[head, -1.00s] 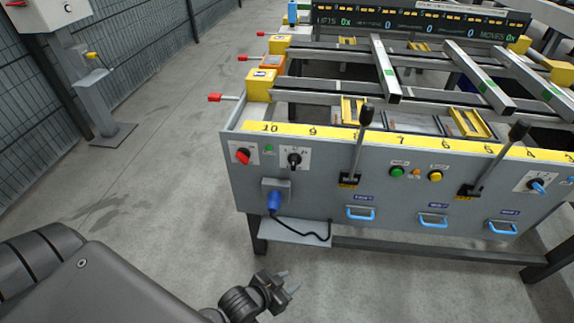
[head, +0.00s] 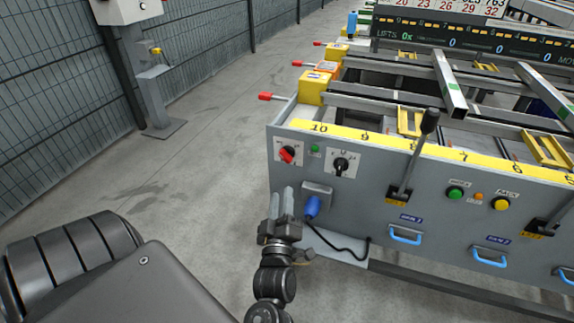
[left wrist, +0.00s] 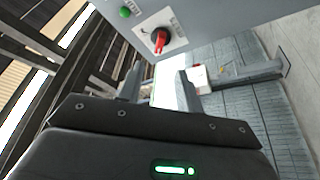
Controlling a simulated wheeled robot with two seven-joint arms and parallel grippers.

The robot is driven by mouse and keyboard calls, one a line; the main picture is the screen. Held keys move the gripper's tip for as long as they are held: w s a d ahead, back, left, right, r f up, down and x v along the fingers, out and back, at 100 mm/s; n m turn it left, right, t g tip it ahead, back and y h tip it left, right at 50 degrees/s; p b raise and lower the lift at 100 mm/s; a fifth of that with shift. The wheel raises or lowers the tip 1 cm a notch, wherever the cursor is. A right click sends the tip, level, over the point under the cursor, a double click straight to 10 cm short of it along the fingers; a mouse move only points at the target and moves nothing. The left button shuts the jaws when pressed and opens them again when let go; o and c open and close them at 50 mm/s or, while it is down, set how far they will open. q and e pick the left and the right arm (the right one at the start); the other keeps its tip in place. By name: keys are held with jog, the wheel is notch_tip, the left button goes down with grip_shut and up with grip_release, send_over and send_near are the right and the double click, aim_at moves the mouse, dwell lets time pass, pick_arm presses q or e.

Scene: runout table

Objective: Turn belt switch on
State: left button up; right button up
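A red rotary switch (head: 287,154) on a white plate is at the left end of the grey front panel. It also shows in the left wrist view (left wrist: 159,41), beside a green round light. A black rotary switch (head: 340,166) is to its right. The labels are too small to read, so I cannot tell which is the belt switch. My left gripper (head: 282,203) points up, below the red switch and apart from it. In the left wrist view its fingers (left wrist: 155,92) stand apart with nothing between them. My right gripper is not in view.
A blue plug (head: 312,206) with a black cable sticks out below the switches, close right of my left gripper. A black lever (head: 407,155) and blue handles (head: 405,235) are further right. Open floor (head: 205,130) lies to the left, before a mesh fence (head: 215,35).

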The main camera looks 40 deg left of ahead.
aim_at(285, 159)
pick_arm(q)
jog(key=x, duration=1.1)
jog(key=shift+d, duration=0.1)
grip_shut()
